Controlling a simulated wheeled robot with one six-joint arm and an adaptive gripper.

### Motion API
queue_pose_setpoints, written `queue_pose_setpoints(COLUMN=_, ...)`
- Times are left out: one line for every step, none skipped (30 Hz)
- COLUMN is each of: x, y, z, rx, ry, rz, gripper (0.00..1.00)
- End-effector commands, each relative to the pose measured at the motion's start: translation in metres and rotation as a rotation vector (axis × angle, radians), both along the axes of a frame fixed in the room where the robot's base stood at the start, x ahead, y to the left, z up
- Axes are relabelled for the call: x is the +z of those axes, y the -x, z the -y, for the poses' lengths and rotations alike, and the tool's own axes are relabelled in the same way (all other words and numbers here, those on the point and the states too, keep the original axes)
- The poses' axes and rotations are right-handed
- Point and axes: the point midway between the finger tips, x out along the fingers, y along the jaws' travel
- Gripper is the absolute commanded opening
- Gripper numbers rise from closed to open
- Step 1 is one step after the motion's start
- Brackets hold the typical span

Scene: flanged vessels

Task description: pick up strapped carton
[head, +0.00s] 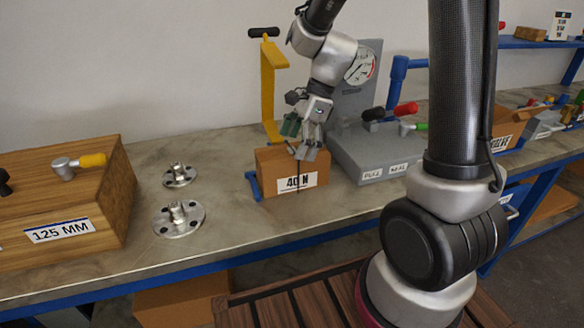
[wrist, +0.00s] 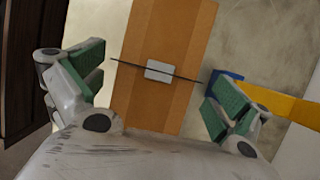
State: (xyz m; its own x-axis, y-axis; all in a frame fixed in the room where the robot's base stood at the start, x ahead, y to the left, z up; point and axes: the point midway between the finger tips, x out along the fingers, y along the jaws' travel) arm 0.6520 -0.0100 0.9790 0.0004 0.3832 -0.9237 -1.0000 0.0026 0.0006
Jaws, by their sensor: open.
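The strapped carton (head: 280,182) is an orange-brown box with a white "40 N" label, standing on the bench near its front edge. In the wrist view the carton (wrist: 165,38) shows from above, with a dark strap across it and a pale buckle (wrist: 172,71) in the middle. My gripper (head: 303,143) is just above the carton's top in the head view. In the wrist view my gripper (wrist: 160,88) is open, its green-padded fingers apart on either side of the carton, with gaps to both sides. Whether the fingertips reach below the carton's top is unclear.
A yellow-and-blue clamp-like stand (head: 268,90) rises right behind the carton. A grey gauge unit (head: 375,155) stands close on its right. Two metal flanges (head: 178,218) and a wooden "125 MM" box (head: 70,190) are to the left, with clear bench between.

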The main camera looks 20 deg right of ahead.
Motion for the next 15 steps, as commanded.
queue_pose_setpoints(x=-0.009, y=0.002, z=-0.003, rx=0.002, ry=0.0, rz=-0.004, gripper=1.0)
queue_pose_setpoints(x=-0.014, y=0.003, z=-0.004, rx=0.002, ry=0.001, rz=-0.003, gripper=1.0)
queue_pose_setpoints(x=-0.019, y=0.003, z=-0.006, rx=0.002, ry=0.001, rz=-0.003, gripper=1.0)
queue_pose_setpoints(x=-0.023, y=0.002, z=-0.008, rx=0.002, ry=0.0, rz=-0.004, gripper=1.0)
queue_pose_setpoints(x=-0.026, y=0.002, z=-0.009, rx=0.001, ry=0.0, rz=-0.003, gripper=1.0)
queue_pose_setpoints(x=-0.028, y=0.002, z=-0.01, rx=0.002, ry=0.0, rz=-0.001, gripper=1.0)
queue_pose_setpoints(x=-0.03, y=0.002, z=-0.011, rx=0.002, ry=0.001, rz=0.0, gripper=1.0)
queue_pose_setpoints(x=-0.031, y=0.002, z=-0.011, rx=0.002, ry=0.001, rz=0.0, gripper=1.0)
queue_pose_setpoints(x=-0.032, y=0.002, z=-0.011, rx=0.002, ry=0.001, rz=0.001, gripper=1.0)
queue_pose_setpoints(x=-0.032, y=0.002, z=-0.011, rx=0.002, ry=0.001, rz=0.001, gripper=1.0)
queue_pose_setpoints(x=-0.032, y=0.002, z=-0.011, rx=0.002, ry=0.001, rz=0.001, gripper=1.0)
queue_pose_setpoints(x=-0.031, y=0.002, z=-0.011, rx=0.002, ry=0.001, rz=0.001, gripper=1.0)
queue_pose_setpoints(x=-0.031, y=0.002, z=-0.011, rx=0.002, ry=0.001, rz=0.001, gripper=1.0)
queue_pose_setpoints(x=-0.031, y=0.002, z=-0.011, rx=0.002, ry=0.001, rz=0.001, gripper=1.0)
queue_pose_setpoints(x=-0.031, y=0.002, z=-0.011, rx=0.002, ry=0.001, rz=0.001, gripper=0.94)
